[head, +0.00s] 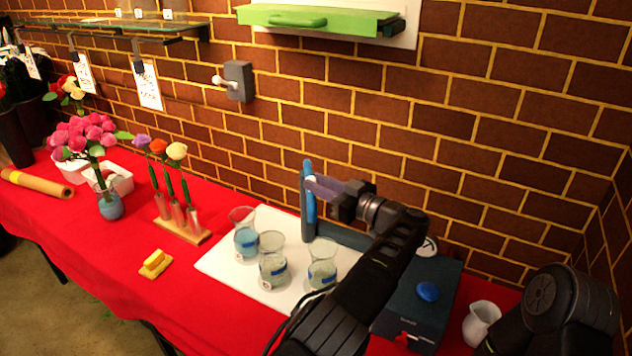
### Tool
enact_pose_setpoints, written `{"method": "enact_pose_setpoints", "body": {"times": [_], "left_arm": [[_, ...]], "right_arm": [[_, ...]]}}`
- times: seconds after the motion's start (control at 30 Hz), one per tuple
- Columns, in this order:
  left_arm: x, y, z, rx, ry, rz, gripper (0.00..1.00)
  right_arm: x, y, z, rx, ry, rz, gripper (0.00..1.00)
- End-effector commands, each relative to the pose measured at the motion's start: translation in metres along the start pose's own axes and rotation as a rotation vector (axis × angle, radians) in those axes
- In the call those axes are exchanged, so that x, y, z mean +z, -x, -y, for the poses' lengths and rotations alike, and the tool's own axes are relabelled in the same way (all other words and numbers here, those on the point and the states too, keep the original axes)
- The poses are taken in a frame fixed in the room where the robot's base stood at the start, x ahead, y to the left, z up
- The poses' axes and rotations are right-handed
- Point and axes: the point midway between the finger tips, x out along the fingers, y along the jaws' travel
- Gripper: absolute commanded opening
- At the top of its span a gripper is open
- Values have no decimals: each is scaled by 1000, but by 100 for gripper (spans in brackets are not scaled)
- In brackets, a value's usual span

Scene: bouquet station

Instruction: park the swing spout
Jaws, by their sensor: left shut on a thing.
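The blue swing spout (309,208) shows as an upright blue piece with a blue bar running right from its foot, behind my left arm. My left gripper (318,187) comes in from the right at the upright's upper part and is shut on it. A dark blue box (450,279) with a round blue button (428,292) stands right of my arm. My right gripper is not in view.
Three glass beakers with bluish liquid, left (246,240), middle (272,270) and right (322,272), stand on a white mat (212,264) close by. A white pitcher (481,322) stands at right. A wooden flower rack (188,232) and yellow block (155,262) are left.

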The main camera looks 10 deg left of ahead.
Motion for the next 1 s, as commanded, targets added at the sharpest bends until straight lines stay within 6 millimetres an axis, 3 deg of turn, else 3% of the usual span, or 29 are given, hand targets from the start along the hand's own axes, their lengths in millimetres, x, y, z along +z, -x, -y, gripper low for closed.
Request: {"method": "enact_pose_setpoints", "body": {"times": [0.3,0.33,0.57,0.83,1.0], "left_arm": [[-3,-1,-1,3,3,-3,0],[-3,-1,-1,3,3,-3,25],[-2,-1,0,2,2,-2,43],[0,0,0,1,1,-1,43],[1,12,-1,3,-1,-4,43]], "right_arm": [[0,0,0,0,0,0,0],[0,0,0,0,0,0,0],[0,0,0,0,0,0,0],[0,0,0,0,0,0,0],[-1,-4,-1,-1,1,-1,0]]}}
